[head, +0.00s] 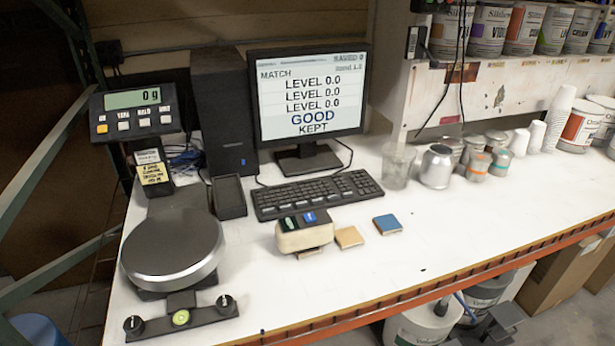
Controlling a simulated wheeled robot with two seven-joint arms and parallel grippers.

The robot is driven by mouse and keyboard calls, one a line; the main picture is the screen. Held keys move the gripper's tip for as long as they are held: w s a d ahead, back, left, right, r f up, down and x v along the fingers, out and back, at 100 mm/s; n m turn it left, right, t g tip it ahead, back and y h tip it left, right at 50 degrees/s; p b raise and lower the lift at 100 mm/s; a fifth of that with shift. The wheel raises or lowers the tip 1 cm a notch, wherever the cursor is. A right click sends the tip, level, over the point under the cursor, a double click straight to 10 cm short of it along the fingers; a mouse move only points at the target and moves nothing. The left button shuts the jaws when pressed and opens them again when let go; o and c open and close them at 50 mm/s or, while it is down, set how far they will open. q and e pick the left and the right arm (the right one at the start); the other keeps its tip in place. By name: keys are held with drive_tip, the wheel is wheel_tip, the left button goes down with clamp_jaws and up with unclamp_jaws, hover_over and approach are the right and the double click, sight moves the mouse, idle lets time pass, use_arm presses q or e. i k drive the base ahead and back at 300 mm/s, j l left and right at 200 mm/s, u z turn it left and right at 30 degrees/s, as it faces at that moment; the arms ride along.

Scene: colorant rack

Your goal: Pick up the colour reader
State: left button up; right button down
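The colour reader appears to be the small cream block (303,232) with a dark top carrying a green and a blue patch. It rests on the white bench in front of the keyboard, on or over a thin tan tile that juts out beneath its front edge. A tan tile (349,237) lies just right of it, and a blue-topped tile (387,224) lies farther right.
A round scale (173,249) stands at left, with its display (136,110) behind. A keyboard (316,194) and monitor (308,98) stand behind the reader. Cups and small tins (437,166) stand at back right. The bench (470,222) is clear at front right.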

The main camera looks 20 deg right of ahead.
sight(292, 233)
drive_tip(key=k+l, duration=0.3)
drive_tip(key=l, duration=0.15)
drive_tip(key=k+l, duration=0.25)
drive_tip(key=l, duration=0.2)
drive_tip(key=k+l+u, duration=0.1)
drive_tip(key=k+l, duration=0.2)
drive_tip(key=l, duration=0.15)
drive_tip(key=k+l, duration=0.3)
drive_tip(key=l, duration=0.15)
